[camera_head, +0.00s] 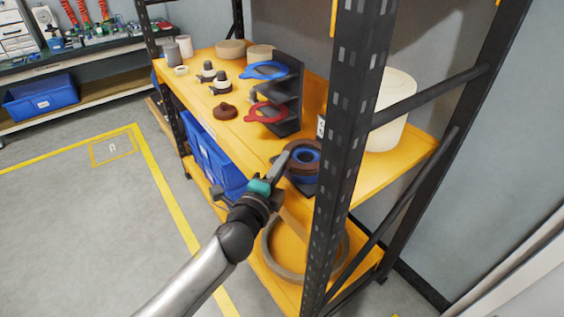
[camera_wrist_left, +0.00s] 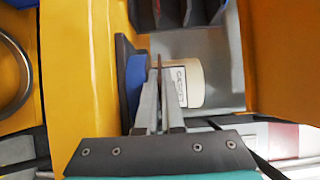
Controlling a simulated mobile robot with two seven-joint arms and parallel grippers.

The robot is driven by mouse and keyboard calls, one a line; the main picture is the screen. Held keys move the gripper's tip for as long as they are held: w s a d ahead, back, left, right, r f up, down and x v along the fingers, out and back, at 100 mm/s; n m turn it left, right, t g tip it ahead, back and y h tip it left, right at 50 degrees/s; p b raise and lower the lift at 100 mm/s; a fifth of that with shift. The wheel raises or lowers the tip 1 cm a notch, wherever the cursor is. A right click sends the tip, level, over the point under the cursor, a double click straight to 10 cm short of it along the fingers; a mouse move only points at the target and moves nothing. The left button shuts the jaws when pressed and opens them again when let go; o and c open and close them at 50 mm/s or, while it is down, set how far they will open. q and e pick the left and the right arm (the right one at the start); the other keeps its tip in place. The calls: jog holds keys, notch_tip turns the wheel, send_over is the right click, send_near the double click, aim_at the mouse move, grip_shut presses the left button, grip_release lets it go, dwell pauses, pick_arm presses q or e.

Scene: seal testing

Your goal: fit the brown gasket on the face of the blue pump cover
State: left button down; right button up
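The brown gasket (camera_head: 304,143) is a ring at the front end of the yellow shelf, in front of the blue pump cover (camera_head: 307,154), whose blue shows through the ring. My left gripper (camera_head: 283,160) reaches the near left side of the ring. In the left wrist view, its fingers (camera_wrist_left: 158,75) are close together with a thin brown edge between their tips, apparently the gasket edge-on. The blue cover (camera_wrist_left: 135,85) stands just left of them against a dark plate. Whether the gasket touches the cover's face is unclear. My right gripper is in neither view.
A dark rack (camera_head: 287,95) with blue and red rings stands behind on the shelf. The black shelf post (camera_head: 343,150) rises close to the right of the gasket. A white drum (camera_head: 390,110) is beyond it.

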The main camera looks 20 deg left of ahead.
pick_arm(q)
jog(key=shift+f, duration=0.1)
jog(key=c, duration=1)
grip_release()
jog(key=shift+f, duration=0.1)
jog(key=shift+s+f, duration=0.1)
jog(key=shift+f, duration=0.05)
jog(key=shift+s+a+f, duration=0.1)
jog(key=shift+s+a, duration=0.8)
jog(key=shift+s, duration=0.15)
jog(key=shift+s+a+r, duration=0.35)
jog(key=shift+s+a, duration=0.3)
jog(key=shift+s, duration=0.15)
